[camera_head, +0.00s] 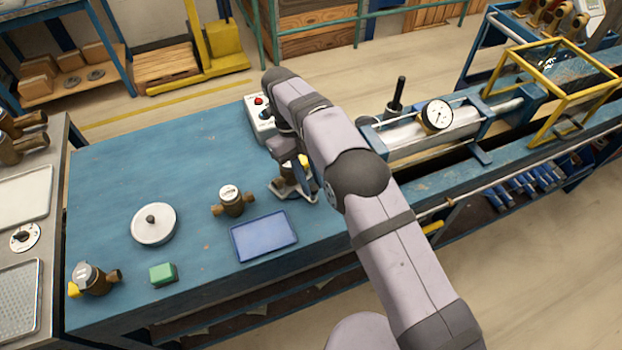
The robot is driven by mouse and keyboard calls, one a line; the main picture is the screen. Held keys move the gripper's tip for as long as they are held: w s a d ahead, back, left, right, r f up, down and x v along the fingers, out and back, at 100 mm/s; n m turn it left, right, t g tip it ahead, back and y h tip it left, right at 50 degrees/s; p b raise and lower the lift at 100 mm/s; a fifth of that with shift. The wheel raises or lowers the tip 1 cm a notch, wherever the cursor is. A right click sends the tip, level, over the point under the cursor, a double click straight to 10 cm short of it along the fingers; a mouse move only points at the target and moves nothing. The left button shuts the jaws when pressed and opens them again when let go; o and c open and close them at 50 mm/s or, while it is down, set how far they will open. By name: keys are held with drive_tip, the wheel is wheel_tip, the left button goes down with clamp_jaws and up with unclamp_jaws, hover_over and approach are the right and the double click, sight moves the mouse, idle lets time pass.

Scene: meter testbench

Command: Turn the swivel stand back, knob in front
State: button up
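A blue tray (263,237) and a brass meter (231,201) are close left of the stand. A round disc with a black knob (153,223), a green block (163,273) and another meter (92,279) are farther left. A control box (258,117) is behind. The bench's back left is clear.

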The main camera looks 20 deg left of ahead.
drive_tip(key=o, duration=0.4)
wheel_tip(320, 180, up, 10)
drive_tip(key=shift+r, duration=0.1)
idle(0.5)
drive_tip(key=shift+c, duration=0.5)
